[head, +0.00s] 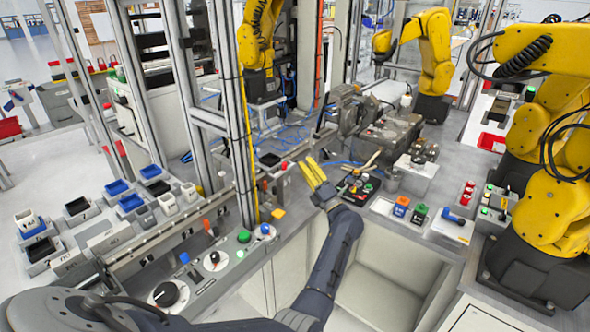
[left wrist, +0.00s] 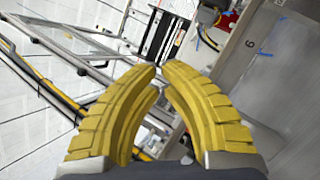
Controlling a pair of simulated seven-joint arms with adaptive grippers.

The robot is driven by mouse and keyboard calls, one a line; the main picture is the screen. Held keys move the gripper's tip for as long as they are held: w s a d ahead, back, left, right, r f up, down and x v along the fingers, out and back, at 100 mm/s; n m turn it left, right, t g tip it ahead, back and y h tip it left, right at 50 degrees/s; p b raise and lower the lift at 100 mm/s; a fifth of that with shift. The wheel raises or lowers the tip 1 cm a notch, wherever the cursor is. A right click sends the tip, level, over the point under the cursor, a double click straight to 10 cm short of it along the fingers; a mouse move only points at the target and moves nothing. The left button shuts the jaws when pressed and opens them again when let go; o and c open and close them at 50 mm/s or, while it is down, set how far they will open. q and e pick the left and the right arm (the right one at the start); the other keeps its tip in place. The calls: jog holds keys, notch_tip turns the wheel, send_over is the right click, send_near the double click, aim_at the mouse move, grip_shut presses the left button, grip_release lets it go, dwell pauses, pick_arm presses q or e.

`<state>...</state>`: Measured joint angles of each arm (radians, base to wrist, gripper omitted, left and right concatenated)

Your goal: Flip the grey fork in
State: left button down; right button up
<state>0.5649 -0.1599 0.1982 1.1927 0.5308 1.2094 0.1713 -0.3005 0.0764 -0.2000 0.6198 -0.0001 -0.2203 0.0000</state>
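My left gripper (head: 314,172) has two yellow fingers at the end of my dark blue arm. It is above the bench edge, just left of a dark button box. In the left wrist view the fingers (left wrist: 160,72) curve toward each other, with a narrow gap between the tips and nothing held. I cannot pick out the grey fork with certainty in either view. Grey metal machine parts (head: 345,100) stand behind the gripper, too small to tell apart. My right gripper is not in view.
The button box (head: 357,188) is close right of the gripper. Yellow robot arms (head: 550,130) stand at the right and back. A vertical aluminium post (head: 238,130) rises left of the gripper. A conveyor and control panel (head: 205,268) with knobs lie at lower left.

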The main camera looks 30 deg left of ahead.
pick_arm(q)
notch_tip(320, 180, up, 4)
jog(key=s+a+n+g+h, duration=0.2)
jog(key=n+g+h, duration=0.3)
jog(key=n+g, duration=0.8)
jog(key=w+d+r+n+t+h, duration=0.1)
jog(key=w+d+n+t+h, duration=0.1)
jog(key=d+n+h, duration=0.4)
jog(key=d+h, duration=0.1)
jog(key=d, duration=0.2)
jog(key=shift+w+d+n+t+h, duration=0.25)
jog(key=shift+d+n+t+h, duration=0.05)
jog(key=shift+n, duration=0.1)
jog(key=shift+a, duration=0.1)
jog(key=shift+a+r+x, duration=0.3)
jog(key=shift+x, duration=1.85)
jog(key=shift+a+r+x, duration=0.3)
jog(key=shift+r+x, duration=0.05)
jog(key=shift+x, duration=1.8)
jog(key=shift+a+r+x, duration=0.3)
jog(key=shift+x, duration=1.8)
jog(key=shift+s, duration=0.2)
